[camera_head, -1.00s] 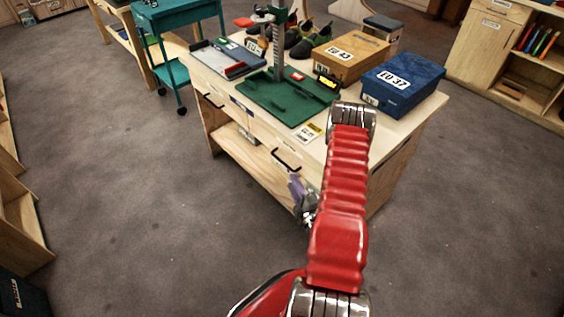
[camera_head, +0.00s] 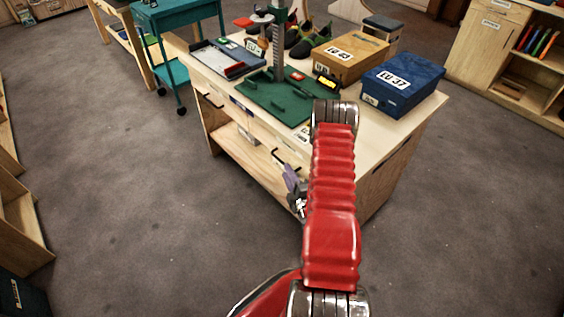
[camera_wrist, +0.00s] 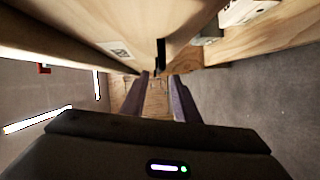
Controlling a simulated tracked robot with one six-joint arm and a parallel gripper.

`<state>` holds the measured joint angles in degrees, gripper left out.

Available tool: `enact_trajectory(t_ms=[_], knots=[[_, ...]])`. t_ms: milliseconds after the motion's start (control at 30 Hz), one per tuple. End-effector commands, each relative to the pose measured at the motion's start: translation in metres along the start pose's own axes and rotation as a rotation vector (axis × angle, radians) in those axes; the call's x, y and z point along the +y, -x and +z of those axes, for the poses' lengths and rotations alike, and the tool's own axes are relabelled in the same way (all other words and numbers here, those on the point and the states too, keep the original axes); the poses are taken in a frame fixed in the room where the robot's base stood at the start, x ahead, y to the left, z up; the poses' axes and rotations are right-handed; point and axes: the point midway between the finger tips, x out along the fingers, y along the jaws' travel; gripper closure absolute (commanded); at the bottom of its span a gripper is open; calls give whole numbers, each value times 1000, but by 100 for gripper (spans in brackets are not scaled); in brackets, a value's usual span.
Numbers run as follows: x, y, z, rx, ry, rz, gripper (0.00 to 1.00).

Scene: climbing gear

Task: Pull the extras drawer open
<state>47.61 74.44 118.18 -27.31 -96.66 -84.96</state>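The wooden workbench (camera_head: 262,172) has drawer fronts with dark bar handles. Which one is the extras drawer cannot be read from the labels. The right handle (camera_head: 286,157) is just beyond my gripper (camera_head: 290,176), whose purple fingers show beside my red arm. In the wrist view, my gripper (camera_wrist: 160,76) is open, with its two purple fingers apart. A black handle (camera_wrist: 161,55) stands between and just beyond the fingertips. I cannot tell whether they touch it. The drawers look closed.
Left along the bench front is another handle (camera_head: 211,101). The bench top holds a green tray (camera_head: 268,98), a tan shoebox (camera_head: 350,54) and a blue shoebox (camera_head: 403,84). A teal cart (camera_head: 180,15) stands behind left. The grey floor before the bench is clear.

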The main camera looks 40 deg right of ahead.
Motion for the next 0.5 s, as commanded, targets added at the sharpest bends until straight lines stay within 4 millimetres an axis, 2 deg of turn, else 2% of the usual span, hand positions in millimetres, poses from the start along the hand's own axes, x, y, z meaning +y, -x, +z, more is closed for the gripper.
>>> enact_trajectory(t_ms=[300,500], knots=[[0,-50,-1,2,0,2,72],[0,-70,0,0,-1,0,72]])
